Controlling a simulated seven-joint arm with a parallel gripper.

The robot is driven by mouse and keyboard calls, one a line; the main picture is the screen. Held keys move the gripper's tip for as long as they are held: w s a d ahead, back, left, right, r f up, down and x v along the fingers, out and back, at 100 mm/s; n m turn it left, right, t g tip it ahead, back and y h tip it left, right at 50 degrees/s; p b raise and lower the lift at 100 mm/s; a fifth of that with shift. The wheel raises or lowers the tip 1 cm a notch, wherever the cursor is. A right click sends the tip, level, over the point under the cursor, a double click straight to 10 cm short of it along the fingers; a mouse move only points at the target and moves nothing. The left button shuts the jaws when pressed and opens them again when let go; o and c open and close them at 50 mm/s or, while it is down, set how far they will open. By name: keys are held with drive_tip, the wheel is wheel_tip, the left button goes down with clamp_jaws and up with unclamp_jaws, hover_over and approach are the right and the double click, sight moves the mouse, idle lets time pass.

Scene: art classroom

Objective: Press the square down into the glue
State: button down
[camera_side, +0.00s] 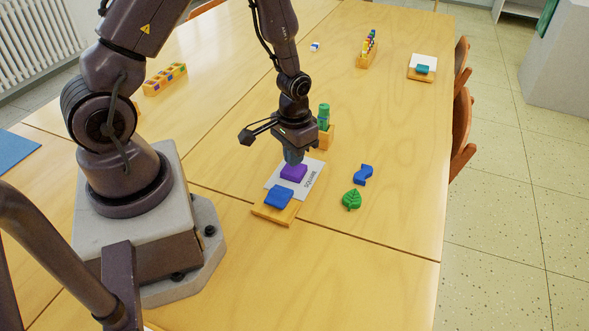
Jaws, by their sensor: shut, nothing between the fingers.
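A purple square (293,173) lies on a white card (311,180) printed with the word SQUARE. My gripper (293,161) points down with its fingers shut and empty. Its fingertips are right at the far edge of the purple square or just above it; I cannot tell if they touch. The fingertips cover a little of the square's far side. No glue can be made out; any under the square is hidden.
A blue block (279,196) sits on a wooden board (273,214) at the card's near edge. A green leaf shape (351,199) and a blue shape (363,174) lie to the right. A wooden holder (326,137) with a green cylinder (324,112) stands behind. The table's front right is clear.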

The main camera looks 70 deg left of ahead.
sight(294, 169)
drive_tip(key=shift+f, duration=0.9)
drive_tip(key=shift+r, duration=0.15)
idle(0.9)
drive_tip(key=shift+r, duration=3.4)
